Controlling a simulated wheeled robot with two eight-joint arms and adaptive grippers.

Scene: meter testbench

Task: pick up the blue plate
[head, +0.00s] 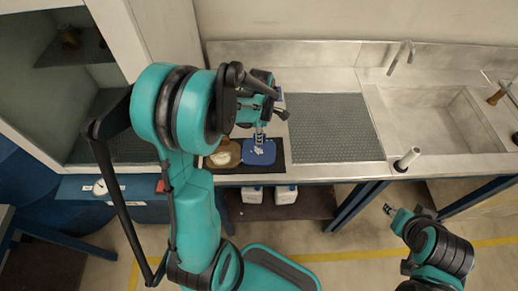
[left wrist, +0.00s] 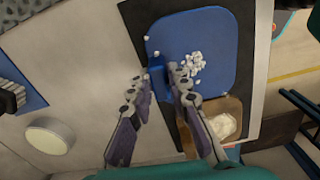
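The blue plate (head: 258,152), with small white lumps on it, lies on a dark mat on the metal bench. In the left wrist view the blue plate (left wrist: 222,45) fills the upper middle. My left gripper (head: 259,137) is over the plate's far edge, pointing down. In the left wrist view its fingers (left wrist: 162,74) are apart, with a small blue part of the plate's edge showing between the tips; I cannot tell whether they touch it. My right gripper (head: 390,210) is low at the right, away from the bench, too small to tell its state.
A brown board (head: 226,154) with a white item lies close beside the plate. A grey ribbed mat (head: 335,128) and a sink (head: 440,120) lie to the right. White containers (head: 285,194) stand below the bench.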

